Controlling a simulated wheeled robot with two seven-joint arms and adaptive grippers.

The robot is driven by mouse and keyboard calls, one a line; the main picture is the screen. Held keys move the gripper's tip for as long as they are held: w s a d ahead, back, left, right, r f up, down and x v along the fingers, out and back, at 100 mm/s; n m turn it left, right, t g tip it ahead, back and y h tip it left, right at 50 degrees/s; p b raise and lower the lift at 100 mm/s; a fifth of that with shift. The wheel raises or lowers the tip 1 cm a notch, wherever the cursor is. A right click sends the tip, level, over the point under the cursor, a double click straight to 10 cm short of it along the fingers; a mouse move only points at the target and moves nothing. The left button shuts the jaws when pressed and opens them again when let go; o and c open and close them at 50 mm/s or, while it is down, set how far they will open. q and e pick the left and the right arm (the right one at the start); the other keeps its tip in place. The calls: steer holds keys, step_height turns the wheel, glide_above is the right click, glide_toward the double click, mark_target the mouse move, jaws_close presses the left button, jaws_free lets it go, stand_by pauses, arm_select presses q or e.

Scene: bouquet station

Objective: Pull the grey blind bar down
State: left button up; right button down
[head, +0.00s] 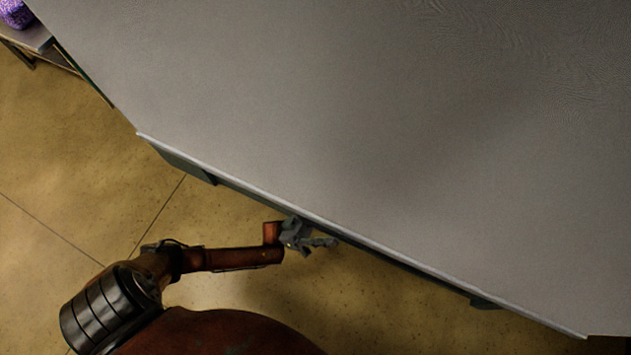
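A wide grey surface (380,120), which looks like the blind, fills the upper and right part of the head view. A thin pale grey bar (440,271) runs along its lower edge, slanting from upper left to lower right. My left gripper (328,242) is at the bar's underside, near the middle of its length. Whether its fingers touch the bar cannot be told. The fingers are small and dark, and their opening is unclear. My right gripper is not in view.
Dark pieces (185,162) show just below the bar, near both ends. A table (35,38) with a purple patterned object (15,13) stands at the upper left. The tan tiled floor (80,160) is clear at the left and below the bar.

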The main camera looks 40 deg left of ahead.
arm_select(q)
steer(key=v, duration=1.1)
steer(key=shift+a+f, duration=0.25)
steer(key=shift+f, duration=0.05)
steer(key=shift+s, duration=0.1)
